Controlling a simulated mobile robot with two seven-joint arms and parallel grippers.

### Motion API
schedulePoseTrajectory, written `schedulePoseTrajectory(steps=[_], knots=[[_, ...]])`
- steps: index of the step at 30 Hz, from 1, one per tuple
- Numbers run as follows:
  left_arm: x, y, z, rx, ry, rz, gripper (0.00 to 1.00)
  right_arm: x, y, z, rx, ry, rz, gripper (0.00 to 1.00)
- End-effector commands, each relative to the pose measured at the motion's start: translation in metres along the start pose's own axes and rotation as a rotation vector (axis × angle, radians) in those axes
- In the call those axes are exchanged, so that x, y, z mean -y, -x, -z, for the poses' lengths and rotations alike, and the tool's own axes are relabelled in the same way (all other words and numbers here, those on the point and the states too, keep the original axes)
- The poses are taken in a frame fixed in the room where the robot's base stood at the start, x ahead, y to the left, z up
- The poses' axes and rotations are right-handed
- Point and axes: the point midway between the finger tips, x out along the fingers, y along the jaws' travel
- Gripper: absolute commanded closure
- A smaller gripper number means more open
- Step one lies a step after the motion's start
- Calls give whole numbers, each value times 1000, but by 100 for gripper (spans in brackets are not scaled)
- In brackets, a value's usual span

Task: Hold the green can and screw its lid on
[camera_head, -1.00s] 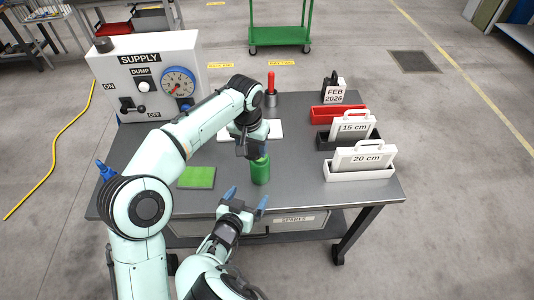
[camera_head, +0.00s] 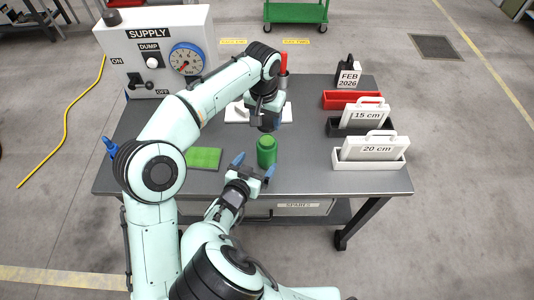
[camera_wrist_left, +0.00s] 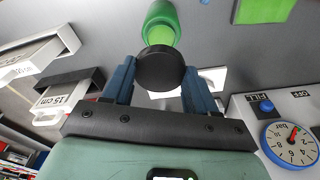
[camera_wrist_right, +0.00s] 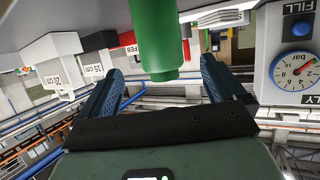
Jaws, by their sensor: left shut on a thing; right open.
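The green can (camera_head: 266,154) stands upright near the table's front edge, and it also shows in the left wrist view (camera_wrist_left: 159,20). In the right wrist view the can (camera_wrist_right: 155,30) is between and ahead of the fingers, with its paler neck showing. My left gripper (camera_head: 267,122) is shut on a dark round lid (camera_wrist_left: 160,68).
A supply box (camera_head: 155,50) with a gauge stands at the back left. A green mat (camera_head: 203,158) lies left of the can. A red tray (camera_head: 350,99), a dark tray (camera_head: 345,126) and a white tray (camera_head: 368,159) line the right side. A red-handled tool (camera_head: 283,65) stands behind.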

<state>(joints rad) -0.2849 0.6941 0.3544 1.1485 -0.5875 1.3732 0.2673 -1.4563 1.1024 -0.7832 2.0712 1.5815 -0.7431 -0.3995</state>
Motion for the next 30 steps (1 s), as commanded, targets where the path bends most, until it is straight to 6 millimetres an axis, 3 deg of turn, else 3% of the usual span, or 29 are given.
schedulePoseTrajectory(steps=[6,13,18,28,29,30], knots=[[0,0,0,0,0,0,71,-1,-45,0,-1,2,-3,3],[0,0,0,0,0,0,71,0,-79,0,0,2,-2,3],[0,0,0,0,0,0,71,0,-91,0,1,2,0,3],[0,0,0,0,0,0,71,0,-93,0,0,1,1,3],[0,0,0,0,0,0,71,0,-93,0,0,1,1,10],[0,0,0,0,0,0,71,0,-93,0,0,1,1,23]])
